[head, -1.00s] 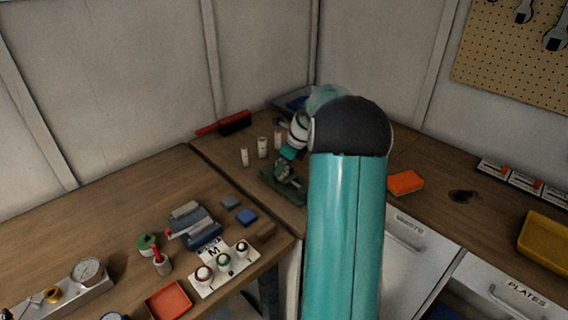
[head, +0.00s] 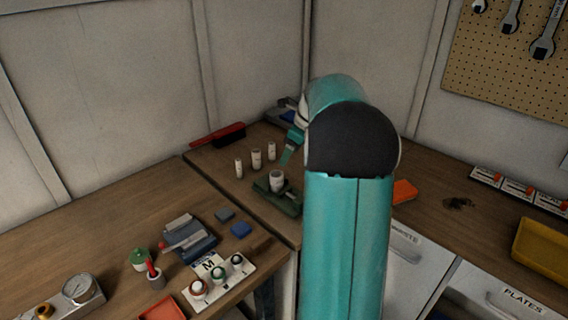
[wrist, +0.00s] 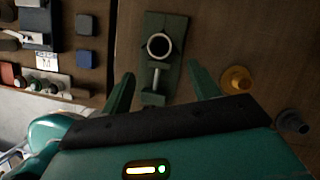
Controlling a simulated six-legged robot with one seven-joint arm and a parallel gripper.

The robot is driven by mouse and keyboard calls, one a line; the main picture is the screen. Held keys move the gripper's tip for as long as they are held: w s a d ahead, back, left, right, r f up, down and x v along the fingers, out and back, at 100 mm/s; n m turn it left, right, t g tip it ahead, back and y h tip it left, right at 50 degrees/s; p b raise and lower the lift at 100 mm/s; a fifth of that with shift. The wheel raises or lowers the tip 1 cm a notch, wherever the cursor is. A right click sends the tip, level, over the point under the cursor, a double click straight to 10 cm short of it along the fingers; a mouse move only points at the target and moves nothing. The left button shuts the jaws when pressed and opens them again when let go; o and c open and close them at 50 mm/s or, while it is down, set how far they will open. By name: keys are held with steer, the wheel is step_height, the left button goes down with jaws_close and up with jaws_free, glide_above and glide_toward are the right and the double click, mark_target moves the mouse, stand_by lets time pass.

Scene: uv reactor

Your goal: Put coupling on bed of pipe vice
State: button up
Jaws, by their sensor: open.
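The pipe vice (head: 289,205) is a dark green block on the corner of the bench; it also shows in the wrist view (wrist: 154,99). A pale, short cylinder, the coupling (head: 277,180), stands upright on the vice's bed. From above, the coupling (wrist: 160,45) is a round ring with a dark bore. My gripper (wrist: 163,88) is open and empty, its two green fingers apart on either side of the vice's near end. The coupling lies beyond the fingertips, apart from them. In the head view my arm hides most of the gripper.
Several pale cylinders, one of them here (head: 256,159), stand behind the vice. A red-handled brush (head: 228,135) lies against the wall. Blue blocks (head: 241,230) and a labelled stand (head: 218,275) are to the left. An orange-yellow part (wrist: 237,80) is right of my fingers.

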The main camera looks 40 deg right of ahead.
steer(key=s+a+r+n, duration=0.25)
steer(key=a+n, duration=0.25)
steer(key=a, duration=0.3)
steer(key=s+a+r+n+h, duration=0.1)
steer(key=a+r+n, duration=0.2)
steer(key=a+n, duration=0.35)
steer(key=s+a+r+n, duration=0.2)
steer(key=a+n, duration=0.1)
steer(key=a, duration=0.6)
steer(key=s+a+f+n+t, duration=0.1)
steer(key=s+a+f+n, duration=0.3)
steer(key=s+a+n, duration=1.1)
steer(key=shift+n+h, duration=0.4)
steer(key=shift+n, duration=0.55)
